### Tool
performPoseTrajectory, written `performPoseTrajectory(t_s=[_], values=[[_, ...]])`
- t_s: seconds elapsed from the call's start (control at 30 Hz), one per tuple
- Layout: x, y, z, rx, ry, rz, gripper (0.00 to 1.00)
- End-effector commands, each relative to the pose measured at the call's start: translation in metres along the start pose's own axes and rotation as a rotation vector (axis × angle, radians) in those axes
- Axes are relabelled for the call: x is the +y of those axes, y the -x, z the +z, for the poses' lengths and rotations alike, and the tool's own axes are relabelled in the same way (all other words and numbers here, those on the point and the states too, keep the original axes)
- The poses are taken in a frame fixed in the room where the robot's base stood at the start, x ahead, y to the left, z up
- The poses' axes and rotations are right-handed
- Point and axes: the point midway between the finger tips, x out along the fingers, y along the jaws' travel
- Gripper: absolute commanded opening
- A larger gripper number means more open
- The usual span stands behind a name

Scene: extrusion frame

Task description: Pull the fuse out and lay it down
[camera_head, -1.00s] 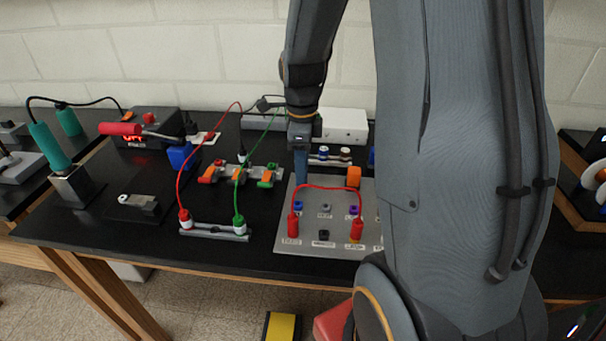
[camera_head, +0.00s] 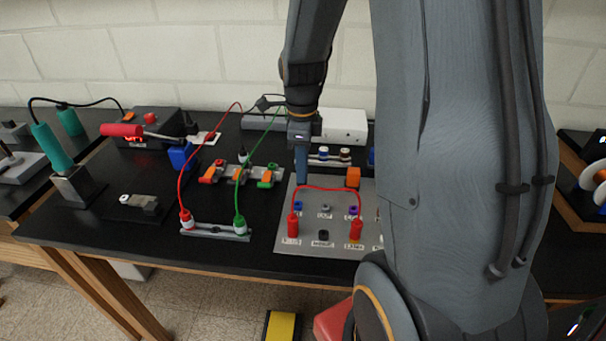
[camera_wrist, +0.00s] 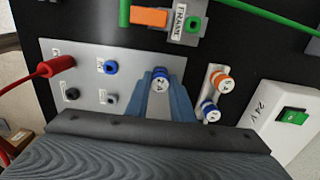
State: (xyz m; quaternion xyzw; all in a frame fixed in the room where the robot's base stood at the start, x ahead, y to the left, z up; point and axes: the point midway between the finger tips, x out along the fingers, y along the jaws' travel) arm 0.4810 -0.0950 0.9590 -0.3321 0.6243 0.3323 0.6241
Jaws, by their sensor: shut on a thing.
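The fuse, with a round blue and white cap marked 2A (camera_wrist: 160,78), sits between my gripper's fingertips at the edge of the grey panel (camera_wrist: 128,80). My gripper (camera_wrist: 162,90) is shut on the fuse. In the head view my gripper (camera_head: 302,182) points straight down at the upper left part of the grey panel (camera_head: 283,235), and its fingers hide the fuse. I cannot tell whether the fuse is still seated in the panel.
A red lead (camera_head: 325,187) arches over the panel close to my fingers. A white 24V box (camera_head: 345,125) stands behind. Bare black bench (camera_head: 130,235) lies left.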

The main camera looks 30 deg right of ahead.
Motion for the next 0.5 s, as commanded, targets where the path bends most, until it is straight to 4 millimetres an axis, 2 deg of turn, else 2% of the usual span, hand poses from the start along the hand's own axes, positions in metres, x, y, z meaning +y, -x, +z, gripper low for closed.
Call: performPoseTrajectory(t_s=[0.5], values=[[0.000, 0.021, 0.000, 0.000, 0.000, -0.001, 0.00]])
